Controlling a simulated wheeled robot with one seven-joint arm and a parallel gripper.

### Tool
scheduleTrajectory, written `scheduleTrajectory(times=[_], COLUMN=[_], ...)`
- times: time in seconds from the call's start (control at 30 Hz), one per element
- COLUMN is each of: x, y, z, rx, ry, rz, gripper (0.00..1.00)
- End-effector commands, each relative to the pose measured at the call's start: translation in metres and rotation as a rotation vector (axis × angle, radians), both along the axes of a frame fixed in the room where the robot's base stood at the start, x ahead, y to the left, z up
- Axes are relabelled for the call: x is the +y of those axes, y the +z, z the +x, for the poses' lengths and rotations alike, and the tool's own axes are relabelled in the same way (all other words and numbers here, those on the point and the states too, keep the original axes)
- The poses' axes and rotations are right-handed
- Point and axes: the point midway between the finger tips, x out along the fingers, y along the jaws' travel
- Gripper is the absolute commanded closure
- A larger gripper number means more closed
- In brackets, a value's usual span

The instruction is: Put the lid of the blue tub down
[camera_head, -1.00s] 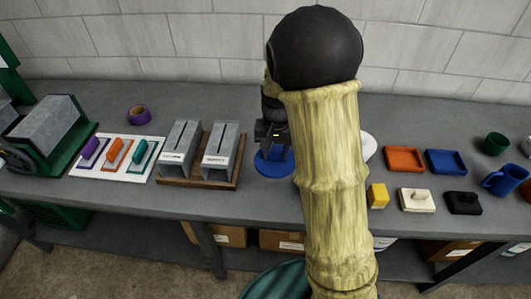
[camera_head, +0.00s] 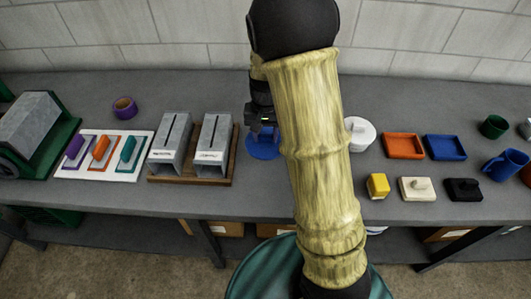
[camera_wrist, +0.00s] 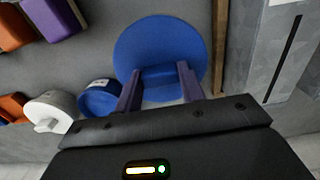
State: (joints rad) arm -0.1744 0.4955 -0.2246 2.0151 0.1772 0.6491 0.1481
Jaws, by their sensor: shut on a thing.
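The lid of the blue tub is a round blue disc (camera_head: 262,147), low over or on the counter, just right of the wooden board with grey metal pieces. In the wrist view the lid (camera_wrist: 160,38) fills the upper middle, and my gripper (camera_wrist: 160,85) is shut on its raised blue grip. I cannot tell whether the lid touches the counter. In the head view my gripper (camera_head: 264,127) is partly hidden by my arm. The blue tub (camera_wrist: 98,99), with a pale label, shows beside the lid in the wrist view; my arm hides it in the head view.
The wooden board (camera_head: 195,180) with grey metal pieces stands close left of the lid. A white lidded tub (camera_head: 360,133) is right of my arm. Orange (camera_head: 404,146) and blue (camera_head: 446,147) trays lie farther right. The counter behind the lid is clear.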

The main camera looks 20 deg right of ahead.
Motion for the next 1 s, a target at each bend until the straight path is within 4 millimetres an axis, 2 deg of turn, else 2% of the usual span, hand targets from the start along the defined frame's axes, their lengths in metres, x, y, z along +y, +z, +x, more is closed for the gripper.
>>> scheduleTrajectory(times=[0.1, 0.2, 0.57, 0.83, 1.0], x=[-0.001, -0.001, 0.0, -0.001, 0.0], y=[-0.024, -0.036, -0.041, -0.074, -0.077], z=[-0.001, -0.001, 0.0, -0.001, 0.0], rx=[0.007, 0.003, 0.001, 0.004, 0.0], ry=[-0.002, -0.001, 0.0, -0.001, 0.0], rz=[-0.001, -0.001, -0.001, -0.001, 0.0], gripper=[0.83, 0.83, 0.83, 0.83, 0.83])
